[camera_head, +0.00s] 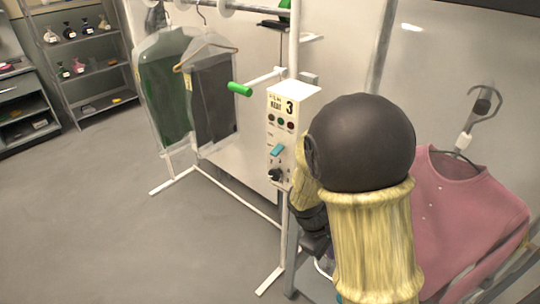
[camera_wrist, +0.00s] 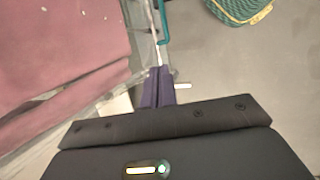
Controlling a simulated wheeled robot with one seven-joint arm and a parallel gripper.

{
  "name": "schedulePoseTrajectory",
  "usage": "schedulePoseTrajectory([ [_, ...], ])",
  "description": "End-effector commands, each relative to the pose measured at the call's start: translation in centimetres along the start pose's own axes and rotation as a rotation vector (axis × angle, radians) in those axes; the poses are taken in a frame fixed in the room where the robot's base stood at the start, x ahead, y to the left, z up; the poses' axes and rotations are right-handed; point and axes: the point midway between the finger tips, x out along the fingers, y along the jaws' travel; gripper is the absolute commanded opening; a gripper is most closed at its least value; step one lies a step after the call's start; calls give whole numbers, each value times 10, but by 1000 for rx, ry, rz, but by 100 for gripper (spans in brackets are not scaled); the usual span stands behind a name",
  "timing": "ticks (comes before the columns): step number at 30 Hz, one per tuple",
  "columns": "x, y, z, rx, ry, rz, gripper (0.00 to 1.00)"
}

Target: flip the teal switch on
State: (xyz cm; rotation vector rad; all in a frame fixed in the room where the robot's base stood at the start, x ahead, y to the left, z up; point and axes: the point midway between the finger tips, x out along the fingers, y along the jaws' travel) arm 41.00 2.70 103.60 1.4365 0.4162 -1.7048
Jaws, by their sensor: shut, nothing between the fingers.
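The teal switch (camera_head: 278,151) is a small rocker on the front of a white control box (camera_head: 293,105) marked "HEAT 3", in the head view. It sits below a row of round lights and above a black knob (camera_head: 275,175). I cannot tell its on or off position. My gripper (camera_wrist: 158,72) shows in the wrist view as two purple fingers pressed together with nothing between them. In the head view, my arm hides most of the gripper, below and right of the box. The switch is not recognisable in the wrist view, so the gripper appears apart from it.
A pink shirt (camera_head: 460,215) hangs at the right, close to my arm. Bagged garments (camera_head: 165,90) hang on the white rail at left. A green-ended lever (camera_head: 240,89) projects left of the box. Floor at left is clear.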

Motion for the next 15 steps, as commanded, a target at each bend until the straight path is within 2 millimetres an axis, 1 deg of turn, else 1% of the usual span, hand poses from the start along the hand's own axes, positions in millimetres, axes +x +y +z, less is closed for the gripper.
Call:
schedulePoseTrajectory([
  [1,-4,4,-11,-105,-49,53,0],
  [3,-8,11,-25,-242,-120,135,0],
  [5,-12,17,-38,-359,-183,212,0],
  [8,-26,27,-64,-545,-292,356,0],
  [11,-48,33,-95,-721,-406,520,0],
  [14,-78,31,-131,-879,-523,705,0],
  [15,-92,29,-146,-936,-570,783,0],
])
